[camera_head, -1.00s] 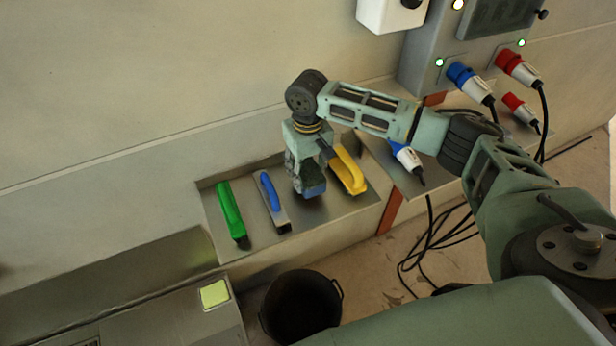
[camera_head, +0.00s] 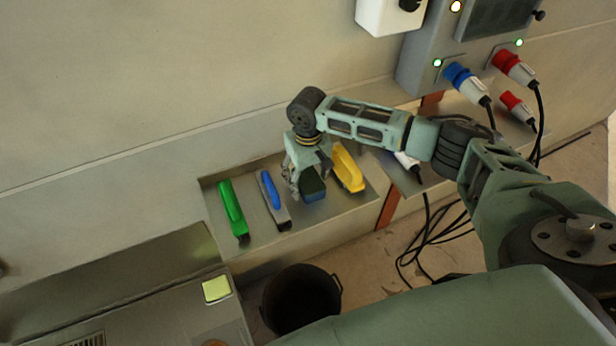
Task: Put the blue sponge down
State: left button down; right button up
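The blue sponge (camera_head: 314,194), with a dark top and a blue side, is in the shallow metal tray, between a blue-handled brush and a yellow-handled brush. It appears to rest on the tray floor. My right gripper (camera_head: 309,177) points down right over it, with its fingers spread to either side of the sponge's top. The gripper looks open; its far finger is partly hidden. My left gripper is not in view.
The metal tray (camera_head: 258,236) also holds a green brush (camera_head: 232,209), the blue-handled brush (camera_head: 273,197) and the yellow-handled brush (camera_head: 348,168). A black bucket (camera_head: 301,300) stands below. Plugs and cables are at the right.

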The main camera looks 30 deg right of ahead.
aim_at(307, 179)
jog(key=shift+f+b, duration=0.1)
jog(key=shift+b, duration=0.25)
jog(key=r+b, duration=0.1)
jog(key=r, duration=0.1)
jog(key=r+b, duration=0.1)
jog(key=r, duration=0.1)
jog(key=r+b, duration=0.1)
jog(key=r, duration=0.2)
jog(key=shift+s+a, duration=0.1)
jog(key=shift+a, duration=0.15)
jog(key=shift+r, duration=0.55)
jog(key=shift+f, duration=0.1)
